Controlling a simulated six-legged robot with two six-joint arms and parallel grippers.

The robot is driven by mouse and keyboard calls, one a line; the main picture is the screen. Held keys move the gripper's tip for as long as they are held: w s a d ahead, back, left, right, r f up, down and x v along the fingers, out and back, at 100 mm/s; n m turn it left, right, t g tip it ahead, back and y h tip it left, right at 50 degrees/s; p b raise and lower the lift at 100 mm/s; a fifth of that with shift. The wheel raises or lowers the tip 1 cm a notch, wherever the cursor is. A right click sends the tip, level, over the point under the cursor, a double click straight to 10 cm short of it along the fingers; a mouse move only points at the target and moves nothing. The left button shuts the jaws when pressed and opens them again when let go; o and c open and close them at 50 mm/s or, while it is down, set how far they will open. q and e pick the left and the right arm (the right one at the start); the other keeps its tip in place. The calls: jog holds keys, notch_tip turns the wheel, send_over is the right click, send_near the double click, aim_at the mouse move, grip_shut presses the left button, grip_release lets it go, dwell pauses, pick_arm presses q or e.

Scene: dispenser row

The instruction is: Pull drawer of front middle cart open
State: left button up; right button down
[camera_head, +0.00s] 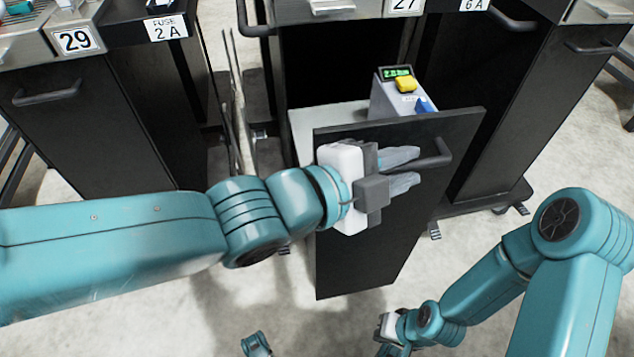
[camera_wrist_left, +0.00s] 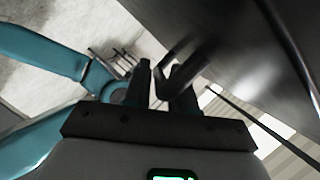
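The front middle cart's drawer (camera_head: 345,265) stands partly pulled out, its tall black front panel away from the cart body in the head view. A dark bar handle (camera_head: 437,160) is on the panel's upper part. My left gripper (camera_head: 415,167) is at this handle, its grey fingers apart, with the bar reaching between them. In the left wrist view the fingers (camera_wrist_left: 162,80) also stand apart beside the dark handle (camera_wrist_left: 195,60); contact is not clear. My right gripper (camera_head: 384,326) is low at the bottom of the head view, away from the cart; its fingers are not clear.
A grey device (camera_head: 390,100) with a green display, a yellow part and a blue part is in the drawer. Carts with black fronts stand left (camera_head: 110,140) and right (camera_head: 530,110). Pale floor (camera_head: 480,235) is open in front.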

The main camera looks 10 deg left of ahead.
pick_arm(q)
jog(key=p+v, duration=0.1)
jog(key=v, duration=1.4)
jog(key=shift+s+a+r+p, duration=0.15)
jog(key=shift+a+p, duration=0.2)
